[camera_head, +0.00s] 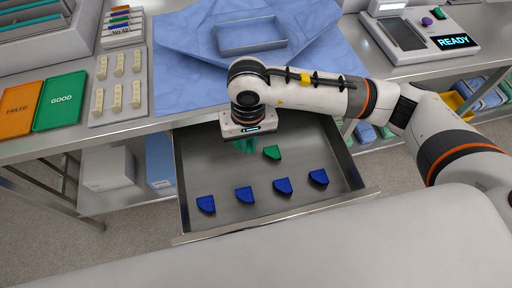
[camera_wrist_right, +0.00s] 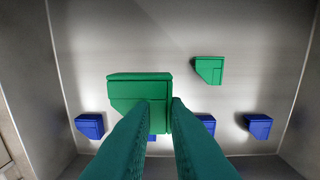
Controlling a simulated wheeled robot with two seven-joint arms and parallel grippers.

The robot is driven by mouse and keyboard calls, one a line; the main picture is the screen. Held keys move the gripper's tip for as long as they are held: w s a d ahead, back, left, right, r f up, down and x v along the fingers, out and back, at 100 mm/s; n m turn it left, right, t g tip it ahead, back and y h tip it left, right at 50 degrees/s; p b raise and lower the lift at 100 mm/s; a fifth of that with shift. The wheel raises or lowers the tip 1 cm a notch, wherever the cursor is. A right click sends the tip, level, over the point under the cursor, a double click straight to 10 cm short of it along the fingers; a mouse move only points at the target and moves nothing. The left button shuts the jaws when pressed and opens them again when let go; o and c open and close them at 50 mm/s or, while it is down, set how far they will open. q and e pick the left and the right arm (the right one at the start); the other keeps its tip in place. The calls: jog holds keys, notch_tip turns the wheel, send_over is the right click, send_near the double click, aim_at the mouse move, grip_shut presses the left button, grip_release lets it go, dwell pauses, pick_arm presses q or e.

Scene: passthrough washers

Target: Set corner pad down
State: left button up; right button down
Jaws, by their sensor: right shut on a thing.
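My right gripper (camera_head: 243,146) points down into the open drawer (camera_head: 185,190). In the wrist view, its teal fingers (camera_wrist_right: 161,102) are shut on a green corner pad (camera_wrist_right: 135,90), which looks larger and closer than the pads on the drawer floor. The head view mostly hides this held pad behind the wrist. A second green corner pad (camera_head: 272,152) lies on the drawer floor, to the right of the gripper; it also shows in the wrist view (camera_wrist_right: 210,69). Several blue corner pads (camera_head: 244,195) lie in a row near the drawer's front. My left gripper is not in view.
Behind the drawer, a metal tray (camera_head: 252,35) rests on blue cloth (camera_head: 185,75). Left are the green GOOD panel (camera_head: 60,101), the orange FAILED panel (camera_head: 18,108) and a rack of pale parts (camera_head: 118,85). A READY device (camera_head: 425,35) stands right. Drawer walls surround the gripper.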

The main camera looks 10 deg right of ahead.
send_over(229, 169)
notch_tip(229, 169, down, 9)
jog(key=shift+s+p, duration=0.15)
jog(key=shift+p, duration=0.65)
jog(key=shift+f, duration=0.35)
jog(key=shift+f+b, duration=0.15)
jog(key=shift+b, duration=0.15)
jog(key=c, duration=1.4)
grip_release()
jog(key=shift+c, duration=0.2)
